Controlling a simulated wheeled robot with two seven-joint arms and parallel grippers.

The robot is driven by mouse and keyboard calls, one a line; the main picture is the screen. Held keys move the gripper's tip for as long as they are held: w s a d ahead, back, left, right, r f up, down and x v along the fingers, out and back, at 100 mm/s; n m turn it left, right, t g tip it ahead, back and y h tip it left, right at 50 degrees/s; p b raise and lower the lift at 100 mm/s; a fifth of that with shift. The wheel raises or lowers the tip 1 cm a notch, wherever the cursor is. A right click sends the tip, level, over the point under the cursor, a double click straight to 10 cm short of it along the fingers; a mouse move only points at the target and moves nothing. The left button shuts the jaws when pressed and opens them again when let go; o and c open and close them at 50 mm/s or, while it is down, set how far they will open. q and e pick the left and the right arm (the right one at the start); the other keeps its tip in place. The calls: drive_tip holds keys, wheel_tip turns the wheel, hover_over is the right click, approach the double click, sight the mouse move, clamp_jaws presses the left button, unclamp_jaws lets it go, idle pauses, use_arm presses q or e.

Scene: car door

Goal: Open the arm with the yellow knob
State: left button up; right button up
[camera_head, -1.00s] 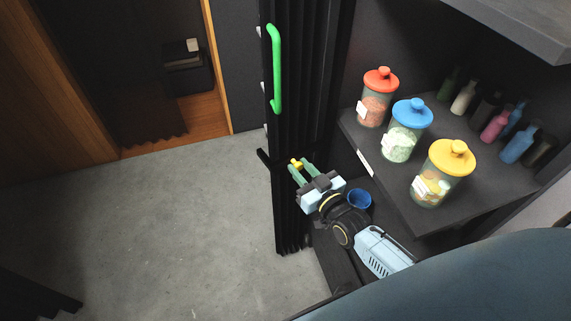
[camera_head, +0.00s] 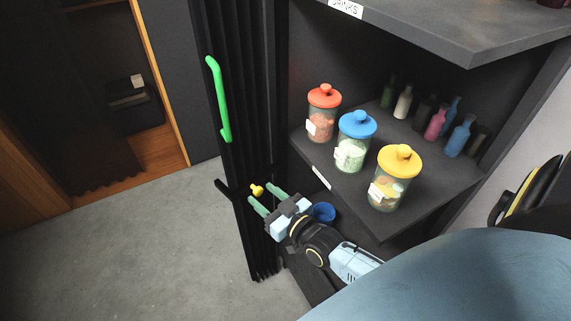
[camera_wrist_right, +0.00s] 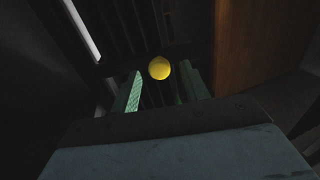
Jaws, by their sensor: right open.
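The small yellow knob (camera_head: 257,190) stands out from a black slatted folding door (camera_head: 237,150), by a short black bar (camera_head: 224,188) that juts left. How the bar and knob join is hard to see. My right gripper (camera_head: 260,193) reaches in from the lower right with its two green fingers open and apart. The knob lies in line with the gap at the fingertips. In the right wrist view the round knob (camera_wrist_right: 159,68) shows between the fingers, near their tips, with no clear contact. My left gripper is not in view.
A green handle (camera_head: 218,100) is on the door above the knob. A shelf (camera_head: 375,222) right of the door holds jars with red, blue and yellow lids (camera_head: 398,168) and several bottles. A blue cup (camera_head: 323,212) is close to my right gripper. Grey floor (camera_head: 150,240) is clear at left.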

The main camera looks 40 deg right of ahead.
drive_tip(key=s+d, duration=0.1)
drive_tip(key=s, duration=1)
drive_tip(key=shift+s+d+p, duration=0.35)
drive_tip(key=shift+s+d, duration=0.05)
drive_tip(key=shift+c, duration=0.4)
